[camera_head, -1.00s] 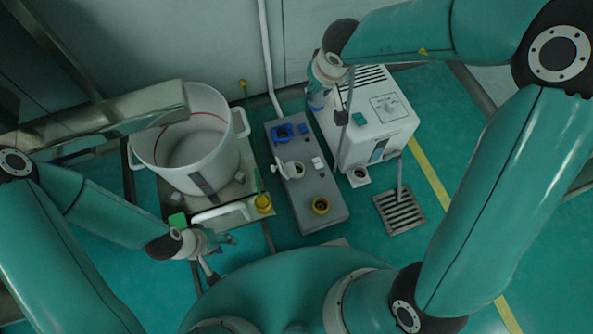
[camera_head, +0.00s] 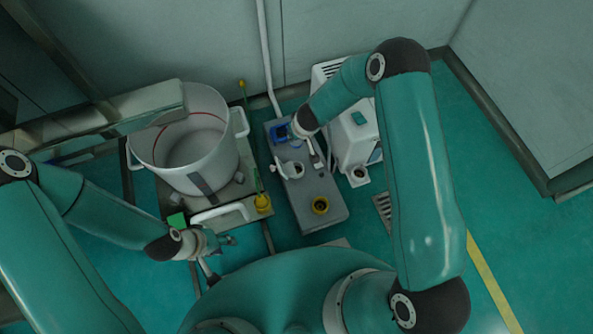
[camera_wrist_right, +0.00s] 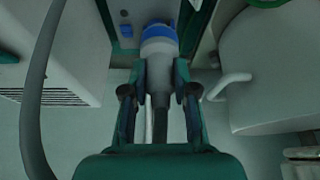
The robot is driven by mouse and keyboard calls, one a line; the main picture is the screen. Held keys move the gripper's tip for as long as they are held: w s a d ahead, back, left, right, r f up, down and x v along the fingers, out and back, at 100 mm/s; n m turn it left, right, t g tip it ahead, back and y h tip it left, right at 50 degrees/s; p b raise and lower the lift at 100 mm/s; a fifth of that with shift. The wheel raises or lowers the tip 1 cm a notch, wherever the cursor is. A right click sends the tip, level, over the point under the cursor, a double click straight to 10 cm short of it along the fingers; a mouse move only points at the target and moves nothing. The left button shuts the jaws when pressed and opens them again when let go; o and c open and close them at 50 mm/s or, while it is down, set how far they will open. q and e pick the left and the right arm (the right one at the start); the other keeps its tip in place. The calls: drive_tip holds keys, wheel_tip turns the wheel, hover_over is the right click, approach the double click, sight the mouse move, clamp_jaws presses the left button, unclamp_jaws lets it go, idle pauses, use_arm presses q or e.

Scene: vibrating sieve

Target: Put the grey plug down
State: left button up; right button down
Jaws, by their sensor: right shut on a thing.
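My right gripper (camera_wrist_right: 160,76) is shut on the grey plug (camera_wrist_right: 160,52), which has a blue ring at its far end; a dark cable runs back from it between the fingers. In the head view the right wrist is over the upper part of the grey board and hides most of the gripper and plug. A blue socket (camera_head: 279,132) on the board shows beside the wrist. I cannot tell whether the plug touches the board. My left gripper (camera_head: 228,241) is low, in front of the white pot; its finger opening is too small to judge.
The floor at the far right is clear.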

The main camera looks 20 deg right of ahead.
drive_tip(key=shift+f+b, duration=5.2)
drive_tip(key=shift+f, duration=4.95)
drive_tip(key=shift+f, duration=0.3)
drive_tip(key=c, duration=0.9)
unclamp_jaws()
